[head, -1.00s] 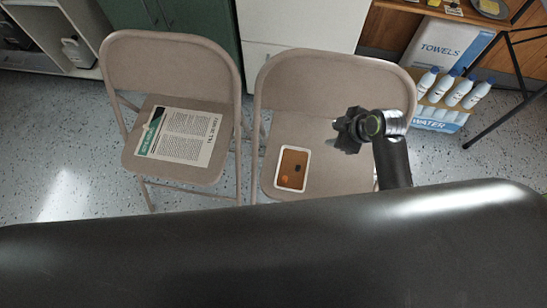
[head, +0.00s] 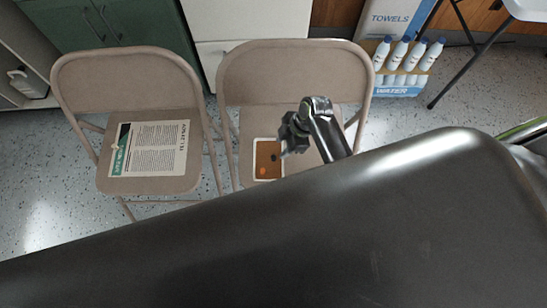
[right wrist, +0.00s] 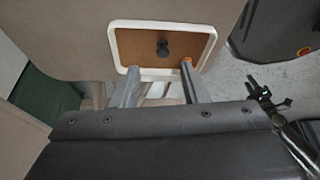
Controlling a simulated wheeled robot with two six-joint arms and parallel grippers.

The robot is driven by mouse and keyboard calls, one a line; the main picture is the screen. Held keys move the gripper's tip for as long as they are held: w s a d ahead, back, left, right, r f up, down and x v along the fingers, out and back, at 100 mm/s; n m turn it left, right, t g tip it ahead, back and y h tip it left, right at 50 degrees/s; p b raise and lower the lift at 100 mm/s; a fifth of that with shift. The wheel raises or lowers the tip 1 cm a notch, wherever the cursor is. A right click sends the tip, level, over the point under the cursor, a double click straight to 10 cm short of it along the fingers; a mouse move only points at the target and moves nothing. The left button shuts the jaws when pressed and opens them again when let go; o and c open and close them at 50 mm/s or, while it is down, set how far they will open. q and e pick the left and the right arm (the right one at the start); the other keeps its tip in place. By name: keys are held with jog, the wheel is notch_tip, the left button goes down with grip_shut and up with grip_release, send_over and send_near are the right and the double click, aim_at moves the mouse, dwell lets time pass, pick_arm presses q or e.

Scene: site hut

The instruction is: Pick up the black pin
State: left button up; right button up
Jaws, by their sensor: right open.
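The black pin (right wrist: 163,48) lies on the brown floor of a white-rimmed tray (right wrist: 172,24), near its middle in the right wrist view. The tray (head: 256,142) rests on the right-hand chair seat in the head view, its lower edge at my dark body. My right gripper (head: 290,136) is over the tray's right side. In the right wrist view its two fingers (right wrist: 160,68) are apart, with nothing between them, and the pin shows beyond the tips. A dark jointed part, apparently my left gripper (right wrist: 268,101), is at the right; its jaws are unclear.
A second folding chair (head: 125,65) holds a printed paper (head: 150,148). Bottles (head: 400,52) in a water carton stand at the back right. Cabinets (head: 95,25) stand behind the chairs.

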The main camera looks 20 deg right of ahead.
aim_at(274, 157)
jog(key=b+x, duration=0.1)
jog(key=x, duration=0.5)
jog(key=shift+s+a+f, duration=0.2)
grip_shut()
